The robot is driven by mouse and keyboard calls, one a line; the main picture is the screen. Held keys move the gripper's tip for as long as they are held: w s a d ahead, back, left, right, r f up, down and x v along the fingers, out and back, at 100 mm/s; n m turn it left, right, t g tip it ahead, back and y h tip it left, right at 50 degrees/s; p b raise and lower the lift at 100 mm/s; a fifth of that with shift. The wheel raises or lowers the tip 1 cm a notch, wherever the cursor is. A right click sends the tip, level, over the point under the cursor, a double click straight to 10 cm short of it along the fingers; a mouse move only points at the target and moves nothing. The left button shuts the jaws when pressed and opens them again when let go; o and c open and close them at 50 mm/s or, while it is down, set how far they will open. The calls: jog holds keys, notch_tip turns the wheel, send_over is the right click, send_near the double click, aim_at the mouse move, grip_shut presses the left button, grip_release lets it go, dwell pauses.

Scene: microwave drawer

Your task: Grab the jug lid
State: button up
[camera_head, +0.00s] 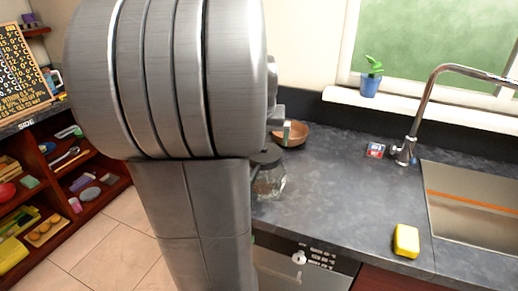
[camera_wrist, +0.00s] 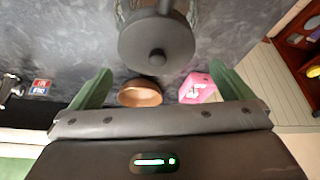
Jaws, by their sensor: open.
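The jug lid (camera_wrist: 157,42) is a dark grey disc with a small round knob, at the top middle of the wrist view. It sits on the glass jug (camera_wrist: 125,10), which is mostly cut off there. In the head view the jug (camera_head: 268,184) stands on the counter, and its dark lid (camera_head: 266,157) is partly hidden by my arm. My gripper (camera_wrist: 160,72) is open, with its two green fingers wide apart and nothing held between them. The lid appears ahead of the gap between the fingers, apart from both. In the head view my arm hides most of the gripper.
A copper bowl (camera_head: 291,134) is behind the jug on the grey counter (camera_head: 340,185). A pink box (camera_wrist: 198,88) shows beside the bowl in the wrist view.

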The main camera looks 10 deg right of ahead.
aim_at(270, 153)
jog(key=x, duration=0.4)
jog(key=shift+w+d+f, duration=0.15)
jog(key=shift+d+f, duration=0.05)
jog(key=shift+d, duration=0.05)
jog(key=c, duration=0.7)
jog(key=shift+r, duration=0.1)
